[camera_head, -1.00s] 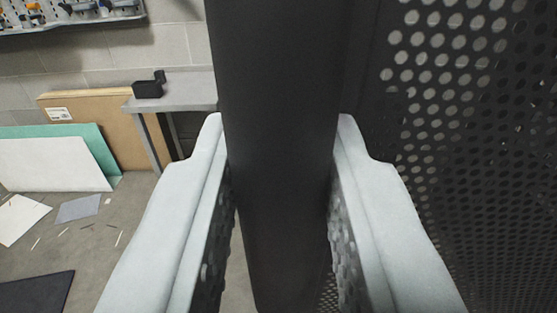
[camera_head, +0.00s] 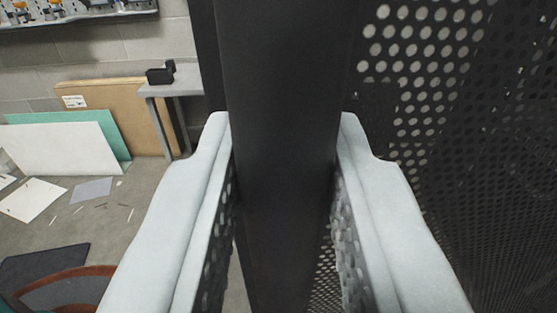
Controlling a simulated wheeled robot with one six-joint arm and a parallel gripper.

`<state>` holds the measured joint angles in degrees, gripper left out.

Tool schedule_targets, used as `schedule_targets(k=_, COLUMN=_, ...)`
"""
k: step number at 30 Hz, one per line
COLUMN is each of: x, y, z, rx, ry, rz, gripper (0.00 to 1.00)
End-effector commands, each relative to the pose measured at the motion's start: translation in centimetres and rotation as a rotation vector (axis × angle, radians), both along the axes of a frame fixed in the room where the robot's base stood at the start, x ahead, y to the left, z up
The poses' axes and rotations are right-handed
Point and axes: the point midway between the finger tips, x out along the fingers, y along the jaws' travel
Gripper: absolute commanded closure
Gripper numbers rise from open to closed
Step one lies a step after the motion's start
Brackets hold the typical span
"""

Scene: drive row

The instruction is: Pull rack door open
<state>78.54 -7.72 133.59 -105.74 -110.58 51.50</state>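The rack door is dark, with a perforated metal panel (camera_head: 430,75) filling the right side of the view. A broad dark upright bar (camera_head: 280,120), which looks like the door's handle or edge, runs down the middle. My gripper (camera_head: 284,130) has its two pale fingers on either side of this bar, and the fingers press close against it. The bar hides what lies straight behind it.
At the left, a grey bench (camera_head: 180,85) carries a small black object (camera_head: 160,75). Boards (camera_head: 65,148) lean on the block wall. Papers (camera_head: 32,200) and scraps lie on the floor. A brown curved chair-like edge (camera_head: 85,272) shows at lower left.

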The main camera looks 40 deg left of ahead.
Motion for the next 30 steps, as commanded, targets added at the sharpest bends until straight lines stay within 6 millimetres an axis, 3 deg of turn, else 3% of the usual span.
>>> schedule_targets(k=15, x=-0.16, y=-0.45, z=0.10, rx=-0.003, ry=-0.001, rz=-0.005, gripper=1.00)
schedule_targets(k=16, x=-0.15, y=-0.44, z=0.10, rx=-0.002, ry=-0.002, rz=-0.005, gripper=0.72)
schedule_targets(k=18, x=-0.16, y=-0.41, z=0.09, rx=-0.002, ry=-0.001, rz=-0.004, gripper=0.58)
schedule_targets(k=30, x=-0.20, y=-0.32, z=0.68, rx=-0.003, ry=-0.001, rz=-0.003, gripper=0.58)
